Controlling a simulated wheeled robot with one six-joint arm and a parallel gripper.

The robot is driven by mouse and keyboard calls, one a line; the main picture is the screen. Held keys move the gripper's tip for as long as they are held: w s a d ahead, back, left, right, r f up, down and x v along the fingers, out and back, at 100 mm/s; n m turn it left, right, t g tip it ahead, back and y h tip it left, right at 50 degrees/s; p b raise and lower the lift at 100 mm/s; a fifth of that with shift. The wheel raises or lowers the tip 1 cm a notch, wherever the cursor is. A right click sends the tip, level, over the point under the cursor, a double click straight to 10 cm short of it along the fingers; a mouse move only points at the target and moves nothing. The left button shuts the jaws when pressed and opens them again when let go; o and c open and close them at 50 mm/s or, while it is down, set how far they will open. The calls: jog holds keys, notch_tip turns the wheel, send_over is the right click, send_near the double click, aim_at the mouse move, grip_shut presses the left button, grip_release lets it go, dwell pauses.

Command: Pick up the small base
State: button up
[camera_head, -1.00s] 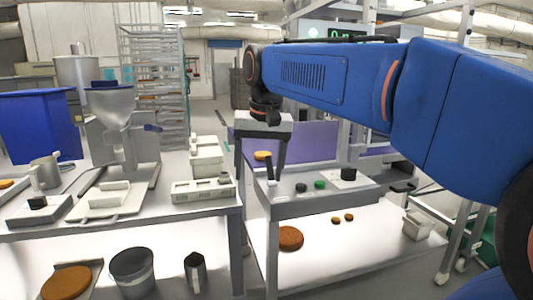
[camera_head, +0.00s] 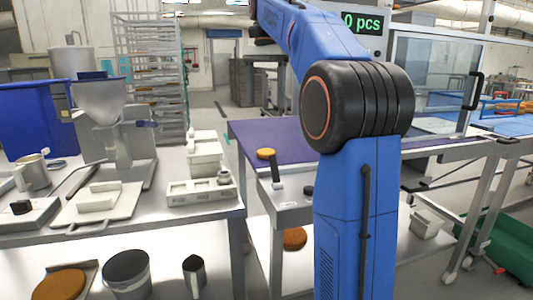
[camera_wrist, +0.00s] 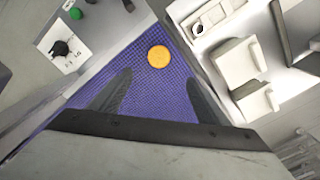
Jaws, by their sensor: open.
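A small round orange-brown base (camera_head: 265,153) lies on the near left part of the purple surface in the head view. In the wrist view it is an orange disc (camera_wrist: 158,57) on the purple mesh surface. My gripper (camera_wrist: 158,76) is open and empty, its two dark fingers apart. The base shows just beyond and between the fingertips, and nothing touches it. In the head view I cannot make out the gripper clearly. A larger base (camera_head: 66,283) lies on the lower left shelf, and another base (camera_head: 294,238) lies on the lower middle shelf.
The small grey table (camera_head: 290,216) carries a dark upright handle and small knobs, partly hidden by my arm. On the left bench stand a scale (camera_head: 200,190), white tubs (camera_head: 205,155) and a metal hopper (camera_head: 105,100). Much of the purple surface (camera_head: 300,130) is clear.

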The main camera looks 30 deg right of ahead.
aim_at(266, 148)
jog(key=f, duration=1.6)
jog(key=shift+s+f, duration=0.2)
jog(key=c, duration=0.9)
